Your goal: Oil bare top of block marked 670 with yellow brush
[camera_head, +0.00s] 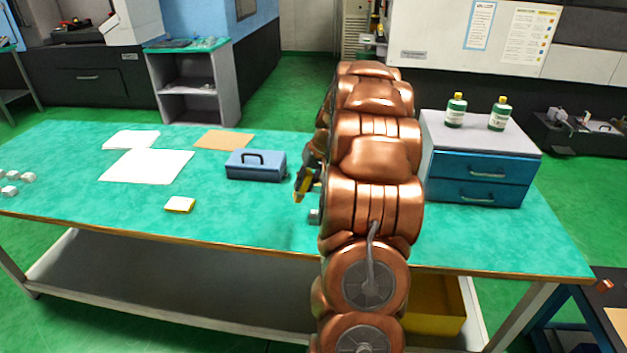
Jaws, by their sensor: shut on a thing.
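My gripper (314,162) is partly hidden behind my copper arm, over the middle of the green bench. It is shut on the yellow brush (303,184), which has a yellow and dark body and points down to the left. A small grey metal block (314,216) stands on the bench just below the brush, partly covered by my arm. The brush appears apart from it. Several more small grey blocks (12,183) stand at the far left edge of the bench. No number can be read on any block at this size.
The bench (240,212) also holds a blue toolbox (256,165), a yellow-and-white pad (180,204), white papers (146,166) and a brown sheet (223,139). A blue drawer unit (480,178) with two green bottles (455,110) stands right of my arm. The bench's front left is clear.

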